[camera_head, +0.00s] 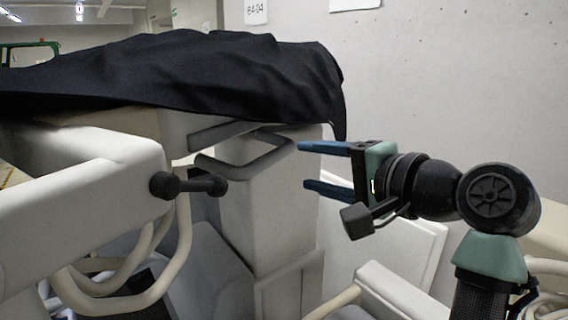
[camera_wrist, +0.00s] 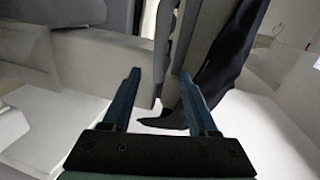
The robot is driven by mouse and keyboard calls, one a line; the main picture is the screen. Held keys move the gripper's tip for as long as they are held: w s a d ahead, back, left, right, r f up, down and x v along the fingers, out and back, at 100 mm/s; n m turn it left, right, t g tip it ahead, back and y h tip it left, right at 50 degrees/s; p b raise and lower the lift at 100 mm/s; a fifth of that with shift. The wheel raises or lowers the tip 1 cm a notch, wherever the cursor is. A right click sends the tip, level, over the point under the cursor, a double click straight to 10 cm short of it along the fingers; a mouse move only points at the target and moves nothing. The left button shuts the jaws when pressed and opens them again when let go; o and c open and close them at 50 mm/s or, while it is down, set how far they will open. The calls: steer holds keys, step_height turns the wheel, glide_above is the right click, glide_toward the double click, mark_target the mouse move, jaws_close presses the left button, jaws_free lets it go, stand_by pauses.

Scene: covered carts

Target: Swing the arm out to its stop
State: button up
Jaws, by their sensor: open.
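A thick white arm (camera_head: 80,185) reaches in from the left in the head view and ends in a rounded corner. A short black bar with a knob (camera_head: 188,185) sticks out of that end to the right. A grey bent handle (camera_head: 240,160) sits just behind, under the black cover, in front of a pale upright column (camera_head: 265,215). My gripper (camera_head: 303,165) is open and empty, right of the black bar and apart from it. Its blue fingers point left towards the column and grey handle. In the wrist view, grey upright parts show beyond the fingers (camera_wrist: 160,73).
A black cloth (camera_head: 190,75) drapes over the cart top, and its hanging corner is close to my upper finger. It also hangs near the right finger in the wrist view (camera_wrist: 230,60). Pale looped tubes (camera_head: 130,290) hang below the white arm. A plain wall (camera_head: 450,80) stands behind.

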mark_target(274, 158)
steer(key=p+x, duration=0.3)
steer(key=x, duration=0.7)
steer(key=shift+p+x, duration=0.4)
steer(key=shift+x, duration=0.35)
steer(key=shift+f, duration=0.1)
jaws_close()
stand_by(0.4)
